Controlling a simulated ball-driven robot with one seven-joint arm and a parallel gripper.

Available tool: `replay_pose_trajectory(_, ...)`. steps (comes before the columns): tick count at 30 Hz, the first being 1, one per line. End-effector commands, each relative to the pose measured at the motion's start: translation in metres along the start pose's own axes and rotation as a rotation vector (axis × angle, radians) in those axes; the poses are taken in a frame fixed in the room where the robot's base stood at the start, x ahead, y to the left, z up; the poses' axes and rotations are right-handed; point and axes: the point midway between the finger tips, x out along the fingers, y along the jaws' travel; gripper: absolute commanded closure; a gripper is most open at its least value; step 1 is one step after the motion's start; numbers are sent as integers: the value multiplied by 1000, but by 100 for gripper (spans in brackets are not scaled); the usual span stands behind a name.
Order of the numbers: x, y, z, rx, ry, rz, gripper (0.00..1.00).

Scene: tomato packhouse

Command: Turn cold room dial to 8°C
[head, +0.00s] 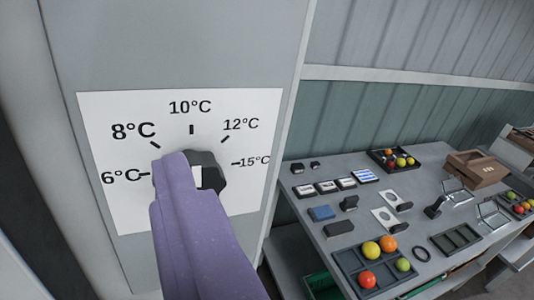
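A white dial plate (110,190) is on a grey panel. It is marked 6°C, 8°C, 10°C, 12°C and 15°C in an arc, with 8°C at upper left. The black dial knob (210,166) sits at the centre of the arc, with a white patch on its face. My purple gripper (178,165) reaches up from below and covers the knob's left part. It overlaps the knob in the picture; I cannot tell whether it grips it. Its fingertips are not seen apart, and which mark the knob points to is hidden.
A grey table (405,215) stands at right, below the panel. It holds a black tray (345,258) of tomatoes, a brown box (475,168), a blue block (321,213) and several small items. A green ribbed wall (400,120) is behind. The space in front of the panel looks clear.

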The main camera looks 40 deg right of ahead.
Motion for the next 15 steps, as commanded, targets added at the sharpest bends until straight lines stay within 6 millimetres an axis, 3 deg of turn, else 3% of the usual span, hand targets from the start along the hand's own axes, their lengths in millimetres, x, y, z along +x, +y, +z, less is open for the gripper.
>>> replay_pose_trajectory(1, 17, 12, 25, -27, 5, 27, 25)
replay_pose_trajectory(3, 30, 25, 54, -61, 32, 55, 25)
replay_pose_trajectory(6, 39, 36, 78, -93, 61, 78, 25)
replay_pose_trajectory(11, 56, 40, 85, -107, 77, 85, 25)
replay_pose_trajectory(15, 81, 42, 83, -106, 77, 85, 25)
